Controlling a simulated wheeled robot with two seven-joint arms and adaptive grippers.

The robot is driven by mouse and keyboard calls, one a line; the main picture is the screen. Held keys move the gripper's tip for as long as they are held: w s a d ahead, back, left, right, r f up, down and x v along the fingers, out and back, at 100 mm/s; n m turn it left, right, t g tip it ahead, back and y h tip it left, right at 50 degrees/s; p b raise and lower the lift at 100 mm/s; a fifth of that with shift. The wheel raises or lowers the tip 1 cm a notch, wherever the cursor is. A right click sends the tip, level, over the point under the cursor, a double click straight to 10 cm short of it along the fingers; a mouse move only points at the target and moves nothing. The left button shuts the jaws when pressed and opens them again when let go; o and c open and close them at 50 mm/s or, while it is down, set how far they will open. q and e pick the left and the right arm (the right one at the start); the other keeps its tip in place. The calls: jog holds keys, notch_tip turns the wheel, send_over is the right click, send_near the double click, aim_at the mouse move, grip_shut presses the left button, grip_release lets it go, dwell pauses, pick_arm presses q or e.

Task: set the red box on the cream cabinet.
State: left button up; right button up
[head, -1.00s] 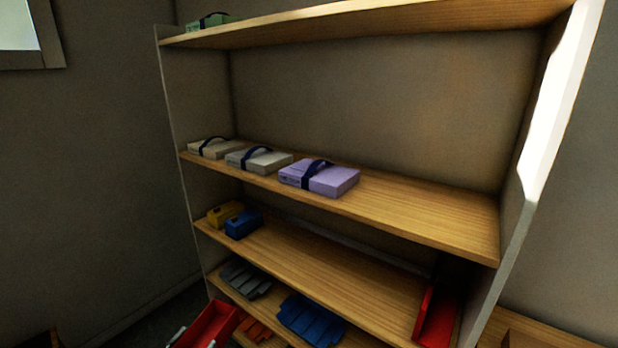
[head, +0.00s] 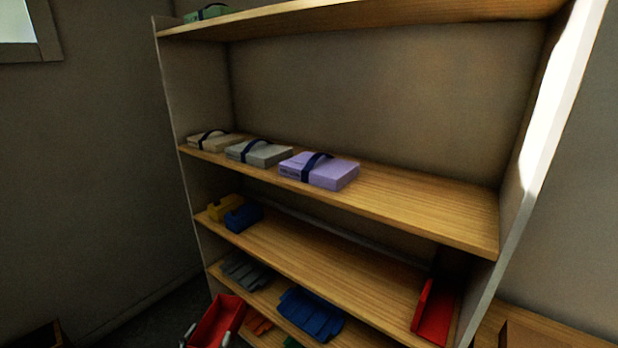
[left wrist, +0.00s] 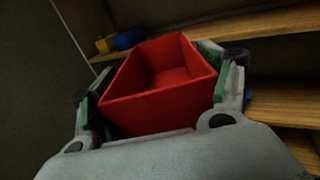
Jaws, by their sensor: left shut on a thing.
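The red box (head: 215,322) is an open-topped bin at the lower left of the head view, in front of the shelf unit. My left gripper (head: 206,338) is shut on it, with one finger at each side. In the left wrist view the red box (left wrist: 160,88) sits upright and empty between the green-padded fingers of my left gripper (left wrist: 158,92). No cream cabinet can be made out in these frames. My right gripper is not in view.
A wooden shelf unit (head: 420,217) fills the middle. It holds a purple case (head: 335,174), a grey case (head: 262,155), a beige case (head: 210,141), a blue box (head: 243,216), a yellow box (head: 224,206), gloves (head: 310,314) and a red object (head: 435,312).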

pick_arm(q)
jog(key=shift+d+n+y, duration=0.5)
jog(key=shift+d+y, duration=0.1)
jog(key=shift+d, duration=0.3)
jog(key=shift+w+d+r+n+y, duration=0.15)
jog(key=shift+d+n+y, duration=0.15)
jog(key=shift+d+y, duration=0.3)
jog(key=shift+d+r+n+y, duration=0.1)
jog(key=shift+d+n+y, duration=0.2)
jog(key=shift+d+y, duration=0.25)
jog(key=shift+d, duration=0.15)
jog(key=shift+d, duration=0.1)
